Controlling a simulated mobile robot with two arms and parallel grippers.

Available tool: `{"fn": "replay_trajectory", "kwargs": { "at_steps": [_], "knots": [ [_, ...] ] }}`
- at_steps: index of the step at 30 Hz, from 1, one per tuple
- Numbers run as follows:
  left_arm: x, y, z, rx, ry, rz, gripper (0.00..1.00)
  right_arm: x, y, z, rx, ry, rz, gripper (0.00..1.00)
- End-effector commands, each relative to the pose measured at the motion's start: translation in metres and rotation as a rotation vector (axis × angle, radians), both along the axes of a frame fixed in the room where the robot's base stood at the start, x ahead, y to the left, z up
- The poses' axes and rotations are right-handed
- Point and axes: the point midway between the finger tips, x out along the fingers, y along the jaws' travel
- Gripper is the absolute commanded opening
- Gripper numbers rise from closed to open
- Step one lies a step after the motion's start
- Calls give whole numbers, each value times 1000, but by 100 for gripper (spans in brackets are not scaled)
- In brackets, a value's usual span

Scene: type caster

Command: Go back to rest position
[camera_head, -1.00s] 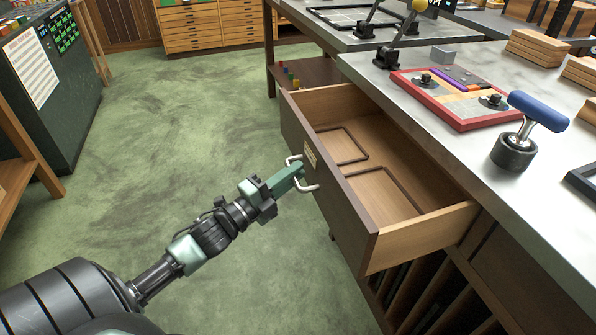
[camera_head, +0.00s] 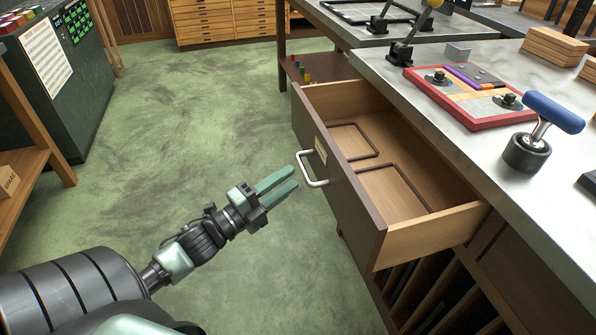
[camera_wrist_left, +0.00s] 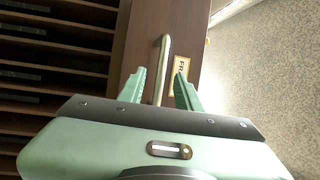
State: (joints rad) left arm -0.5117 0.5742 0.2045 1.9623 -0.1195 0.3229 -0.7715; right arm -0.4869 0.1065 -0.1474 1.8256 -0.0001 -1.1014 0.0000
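My left gripper (camera_head: 281,187) is in front of the open drawer (camera_head: 340,190), apart from its metal handle (camera_head: 311,168). Its two green fingers are spread with nothing between them. In the left wrist view, the left gripper (camera_wrist_left: 158,90) is open, and the handle (camera_wrist_left: 162,70) stands beyond and between the fingertips. The drawer is pulled out of the bench and shows thin dark frames on its floor. My right gripper is in neither current view.
The bench top (camera_head: 480,150) carries a red-framed tray (camera_head: 468,97), a blue-handled tool (camera_head: 545,120) and wooden blocks (camera_head: 555,45). The drawer juts into the aisle. The green floor (camera_head: 190,130) left of it is clear. A dark cabinet (camera_head: 60,90) stands at the far left.

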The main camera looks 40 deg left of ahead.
Motion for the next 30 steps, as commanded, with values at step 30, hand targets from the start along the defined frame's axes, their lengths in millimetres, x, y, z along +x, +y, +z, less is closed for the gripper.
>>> {"fn": "replay_trajectory", "kwargs": {
  "at_steps": [30],
  "knots": [
    [-19, 15, -57, -155, 178, 108, 34, 1, 1, -5, 1, -3, 0, 36]
  ]
}}
